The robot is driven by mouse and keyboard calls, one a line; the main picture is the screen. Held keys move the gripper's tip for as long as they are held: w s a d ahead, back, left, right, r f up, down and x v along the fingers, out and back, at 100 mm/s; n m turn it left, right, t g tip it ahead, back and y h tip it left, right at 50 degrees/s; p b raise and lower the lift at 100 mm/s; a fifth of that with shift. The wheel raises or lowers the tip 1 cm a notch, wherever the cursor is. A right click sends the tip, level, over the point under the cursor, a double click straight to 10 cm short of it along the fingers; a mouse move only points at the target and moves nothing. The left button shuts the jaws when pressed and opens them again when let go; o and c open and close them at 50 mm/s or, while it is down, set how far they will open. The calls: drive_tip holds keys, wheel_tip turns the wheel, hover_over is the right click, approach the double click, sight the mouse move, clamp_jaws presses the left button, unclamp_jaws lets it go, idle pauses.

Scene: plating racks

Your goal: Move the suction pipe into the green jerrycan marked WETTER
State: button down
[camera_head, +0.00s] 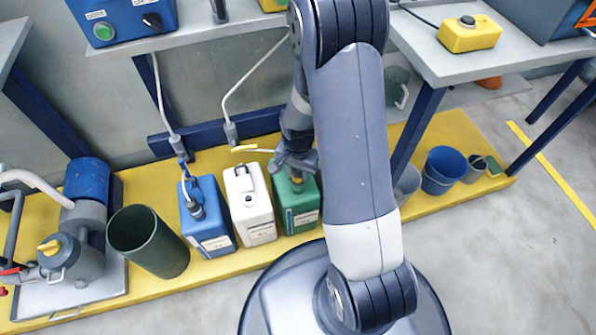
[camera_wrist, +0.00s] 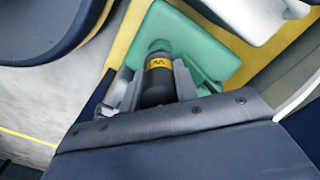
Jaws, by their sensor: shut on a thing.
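The green jerrycan (camera_head: 292,208) stands at the right end of the row of cans on the yellow platform. It also shows in the wrist view (camera_wrist: 208,58), where its label is out of sight. My gripper (camera_head: 297,172) is over its top, shut on a dark cylindrical head with a yellow band, which I take for the suction pipe (camera_wrist: 158,92). The band shows a letter W. The gripper's fingers (camera_wrist: 158,78) lie on either side of the head. The head lines up with the can's round green neck. I cannot tell whether the pipe is in the neck or just above it.
A white jerrycan (camera_head: 249,207) stands close on the left, then a blue jerrycan (camera_head: 208,222) with a pipe in its top. A dark green bin (camera_head: 148,242) is farther left. A hose (camera_head: 240,90) hangs behind. Blue table legs (camera_head: 414,135) rise at the right.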

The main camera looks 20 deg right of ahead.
drive_tip(key=shift+f+b, duration=1.05)
drive_tip(key=shift+f, duration=0.25)
drive_tip(key=c, duration=1)
unclamp_jaws()
wheel_tip(320, 180, up, 11)
drive_tip(key=p, duration=0.4)
drive_tip(key=shift+p, duration=0.35)
wheel_tip(320, 180, down, 10)
drive_tip(key=b, duration=0.4)
drive_tip(key=shift+f, duration=0.15)
